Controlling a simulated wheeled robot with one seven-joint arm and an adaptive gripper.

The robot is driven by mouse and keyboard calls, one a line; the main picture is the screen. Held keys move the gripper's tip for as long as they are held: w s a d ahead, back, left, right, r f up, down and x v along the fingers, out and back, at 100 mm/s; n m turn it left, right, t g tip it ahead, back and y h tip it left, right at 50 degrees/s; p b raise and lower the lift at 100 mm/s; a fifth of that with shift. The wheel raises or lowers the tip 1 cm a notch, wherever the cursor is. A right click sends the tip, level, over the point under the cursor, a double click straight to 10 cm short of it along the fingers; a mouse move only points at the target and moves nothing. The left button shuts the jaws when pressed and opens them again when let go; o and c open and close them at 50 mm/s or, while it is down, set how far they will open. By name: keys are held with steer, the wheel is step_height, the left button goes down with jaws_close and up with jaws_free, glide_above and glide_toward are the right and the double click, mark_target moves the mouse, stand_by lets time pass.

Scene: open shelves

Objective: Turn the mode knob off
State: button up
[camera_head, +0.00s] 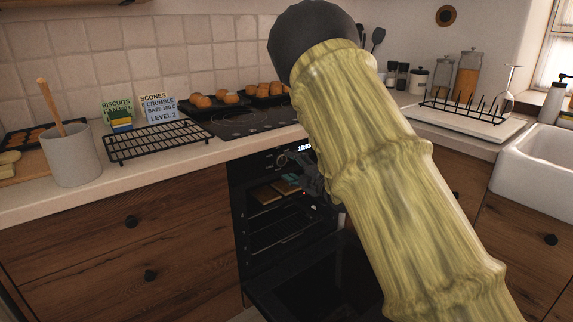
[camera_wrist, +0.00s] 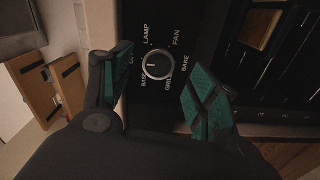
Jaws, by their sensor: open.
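The mode knob (camera_wrist: 159,64) is a round dark knob with a pale rim on the black oven panel. In the wrist view, labels LAMP, FAN, BAKE, GRILL and BASE ring it, and another label is partly covered by the left finger. A short light mark shows on its face, toward the left side; its exact setting is hard to read. In the head view the knob (camera_head: 282,160) sits left of the lit clock. My gripper (camera_wrist: 157,72) is open, its green-padded fingers on either side of the knob, with gaps visible. In the head view my gripper (camera_head: 302,175) is by the panel.
The oven door (camera_head: 310,285) hangs open below, with racks (camera_head: 270,228) inside. My arm hides much of the right side. The counter above holds a wire rack (camera_head: 158,142), recipe cards (camera_head: 160,108), a utensil crock (camera_head: 71,158) and trays of buns (camera_head: 215,102).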

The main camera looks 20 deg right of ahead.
steer(key=v, duration=0.7)
steer(key=shift+s, duration=0.25)
steer(key=shift+f, duration=0.1)
